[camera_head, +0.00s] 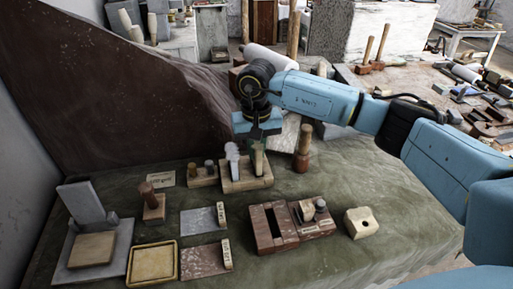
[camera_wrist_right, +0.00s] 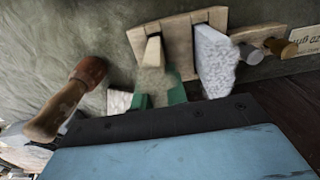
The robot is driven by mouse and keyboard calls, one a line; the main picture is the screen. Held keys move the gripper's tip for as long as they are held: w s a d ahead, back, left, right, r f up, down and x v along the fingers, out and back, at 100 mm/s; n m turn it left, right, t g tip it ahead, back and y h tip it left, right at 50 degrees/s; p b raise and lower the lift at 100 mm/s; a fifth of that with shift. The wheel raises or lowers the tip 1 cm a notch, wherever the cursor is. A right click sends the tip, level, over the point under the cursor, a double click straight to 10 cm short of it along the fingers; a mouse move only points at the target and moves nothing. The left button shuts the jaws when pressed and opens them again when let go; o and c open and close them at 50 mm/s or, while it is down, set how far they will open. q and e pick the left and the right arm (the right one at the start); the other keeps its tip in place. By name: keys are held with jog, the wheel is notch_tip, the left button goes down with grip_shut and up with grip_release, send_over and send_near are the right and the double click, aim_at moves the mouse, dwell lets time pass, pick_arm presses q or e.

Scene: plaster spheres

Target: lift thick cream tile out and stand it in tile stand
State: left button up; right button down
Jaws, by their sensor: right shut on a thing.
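My right gripper (camera_head: 257,141) is shut on the thick cream tile (camera_head: 258,161) and points down at the pale wooden tile stand (camera_head: 247,185). The tile is upright at the stand's right part; I cannot tell whether its foot is seated in it. In the wrist view the green fingers (camera_wrist_right: 160,92) flank the tile (camera_wrist_right: 153,50), whose end is at the stand (camera_wrist_right: 182,25). A white speckled tile (camera_head: 232,160) stands in the stand's left part, and it also shows in the wrist view (camera_wrist_right: 215,58). My left gripper is not in view.
A wooden-handled tool (camera_head: 303,148) stands close right of the stand. A low peg block (camera_head: 203,175) is close left. A red-brown box (camera_head: 264,243) with an empty slot, a holed cream block (camera_head: 361,222) and a yellow tray (camera_head: 131,266) lie in front.

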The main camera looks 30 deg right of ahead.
jog(key=shift+f+b, duration=1.05)
jog(key=shift+f, duration=0.15)
jog(key=c, duration=1.3)
grip_release()
jog(key=shift+r, duration=0.1)
jog(key=shift+r+p, duration=1)
jog(key=shift+r, duration=0.9)
